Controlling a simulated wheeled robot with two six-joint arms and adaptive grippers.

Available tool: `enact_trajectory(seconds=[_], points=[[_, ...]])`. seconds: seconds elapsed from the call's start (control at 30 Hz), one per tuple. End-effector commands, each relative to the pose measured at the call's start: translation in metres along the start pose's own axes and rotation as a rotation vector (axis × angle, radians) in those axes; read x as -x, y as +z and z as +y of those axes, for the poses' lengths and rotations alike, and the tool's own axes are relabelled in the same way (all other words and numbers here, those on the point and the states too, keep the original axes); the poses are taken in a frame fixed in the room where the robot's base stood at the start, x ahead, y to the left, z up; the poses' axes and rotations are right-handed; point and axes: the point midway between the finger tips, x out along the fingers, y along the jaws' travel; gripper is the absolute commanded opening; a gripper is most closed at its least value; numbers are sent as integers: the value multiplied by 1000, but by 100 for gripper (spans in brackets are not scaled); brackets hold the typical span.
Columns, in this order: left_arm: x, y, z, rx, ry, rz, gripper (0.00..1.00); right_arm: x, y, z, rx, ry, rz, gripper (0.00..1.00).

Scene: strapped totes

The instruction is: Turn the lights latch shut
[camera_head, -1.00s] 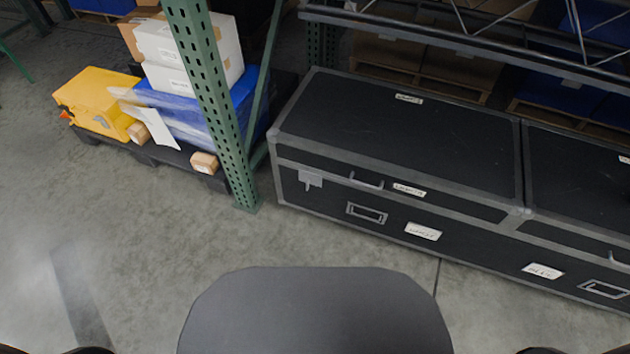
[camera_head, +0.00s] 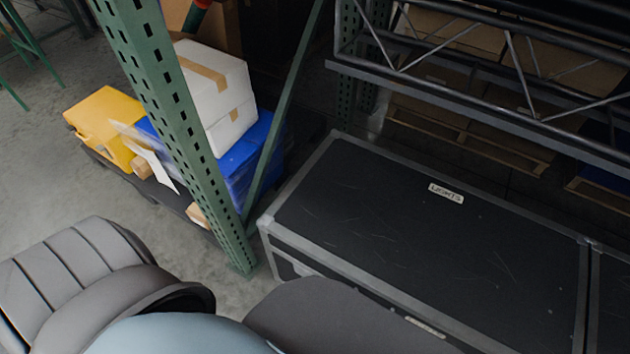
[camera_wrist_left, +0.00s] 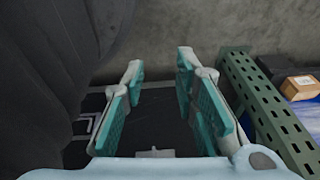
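The black lights case (camera_head: 400,230) with grey metal edges stands at the right in the head view. Its lid label (camera_head: 446,193) reads LIGHTS. My arm and body hide most of its front there, including the latch. In the left wrist view my left gripper (camera_wrist_left: 160,95) is open and empty, its teal-padded fingers apart over the dark case front (camera_wrist_left: 150,115). A small grey fitting (camera_wrist_left: 155,153), which looks like the latch, shows between the fingers near the gripper's base. Its turn cannot be told. My right gripper is not in view.
A green rack post (camera_head: 180,135) stands close at the case's left end; it also shows beside the gripper in the wrist view (camera_wrist_left: 265,105). Behind the post are a yellow case (camera_head: 105,125) and white boxes (camera_head: 220,90).

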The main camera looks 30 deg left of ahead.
Motion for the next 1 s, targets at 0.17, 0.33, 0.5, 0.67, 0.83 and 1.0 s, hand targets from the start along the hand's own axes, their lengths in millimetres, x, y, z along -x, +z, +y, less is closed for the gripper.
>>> enact_trajectory(seconds=[0.17, 0.33, 0.5, 0.67, 0.83, 1.0], points=[[-82, -57, 13, 34, 10, 501, 27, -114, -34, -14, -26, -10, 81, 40], [-73, -101, 17, 71, 12, 1027, 27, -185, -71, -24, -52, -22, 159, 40], [-40, -111, 17, 87, 13, 1298, 27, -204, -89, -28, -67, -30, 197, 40], [-30, -134, 16, 88, 14, 1336, 27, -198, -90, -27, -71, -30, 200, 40], [-42, -179, 14, 87, 15, 1335, 27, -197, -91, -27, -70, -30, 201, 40], [-54, -224, 12, 87, 15, 1334, 27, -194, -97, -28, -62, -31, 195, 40]])
